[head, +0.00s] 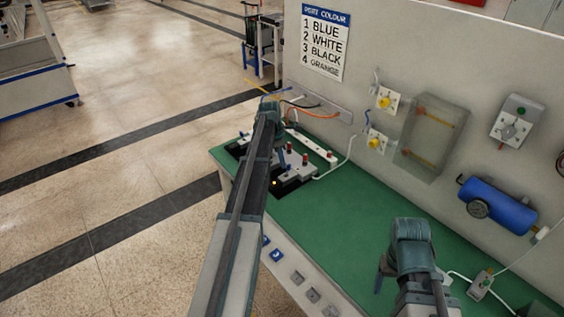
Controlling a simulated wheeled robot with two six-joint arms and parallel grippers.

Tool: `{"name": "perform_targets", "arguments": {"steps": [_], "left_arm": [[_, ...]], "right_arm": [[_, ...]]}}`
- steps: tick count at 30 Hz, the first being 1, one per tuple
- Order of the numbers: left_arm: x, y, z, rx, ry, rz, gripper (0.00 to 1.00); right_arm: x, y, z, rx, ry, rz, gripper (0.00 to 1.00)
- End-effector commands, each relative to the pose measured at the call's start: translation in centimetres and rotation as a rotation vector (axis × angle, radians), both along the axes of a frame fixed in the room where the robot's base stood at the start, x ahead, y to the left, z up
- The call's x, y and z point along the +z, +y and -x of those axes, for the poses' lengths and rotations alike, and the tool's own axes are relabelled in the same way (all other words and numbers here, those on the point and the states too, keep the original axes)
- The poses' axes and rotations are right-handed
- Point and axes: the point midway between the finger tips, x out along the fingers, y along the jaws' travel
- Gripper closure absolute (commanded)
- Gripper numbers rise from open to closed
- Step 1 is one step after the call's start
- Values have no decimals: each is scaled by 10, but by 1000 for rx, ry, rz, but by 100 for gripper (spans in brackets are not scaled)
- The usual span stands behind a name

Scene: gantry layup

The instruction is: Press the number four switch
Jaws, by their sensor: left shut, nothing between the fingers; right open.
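The front edge of the bench carries a row of small square switches (297,277). My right gripper (384,272) is open and empty over the near right part of the green bench top. A wall sign (325,43) lists port colours: 1 blue, 2 white, 3 black, 4 orange.
The green bench top (330,215) is clear in the middle. A white strip (312,147) and coloured wires (320,114) are at the back left. The back panel carries yellow-knobbed valves (383,101), a clear box (432,140) and a blue tank (497,204).

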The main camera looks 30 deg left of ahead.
Motion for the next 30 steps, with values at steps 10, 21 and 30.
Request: {"name": "perform_targets", "arguments": {"steps": [10,21,30], "left_arm": [[14,0,0,0,0,0,100],[14,1,1,0,0,0,100],[26,19,17,-3,0,0,100]], "right_arm": [[14,0,0,0,0,0,30],[14,0,0,0,0,0,30],[26,0,0,1,0,0,30]]}}
